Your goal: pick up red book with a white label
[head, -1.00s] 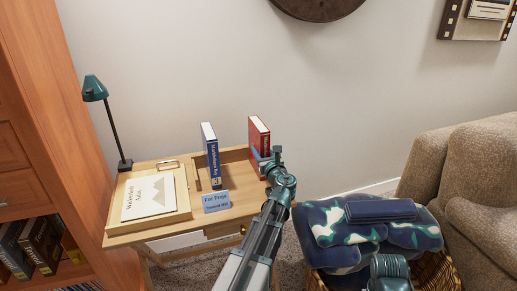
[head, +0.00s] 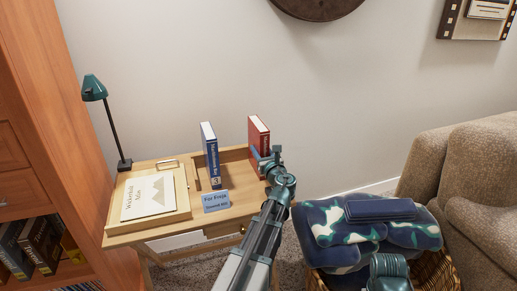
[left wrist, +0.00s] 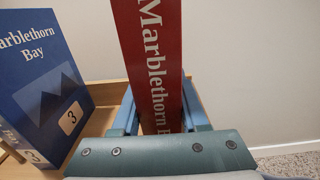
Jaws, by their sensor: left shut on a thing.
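The red book (head: 258,137) stands upright at the right end of the small wooden desk (head: 150,232). In the left wrist view, the red book (left wrist: 150,60) shows white "Marblethorn" lettering down its spine; I cannot make out a separate white label. My left gripper (head: 264,161) is at its lower front part, with blue fingers on both sides of the book in the left wrist view (left wrist: 160,112). It is shut on the book. The gripper hides the book's lower part.
A blue book (head: 211,156) stands upright left of the red one, with a blue card (head: 216,201) in front. A flat book (head: 150,196) and a green lamp (head: 95,90) are at the desk's left. A basket with a patterned blanket (head: 330,225) stands right.

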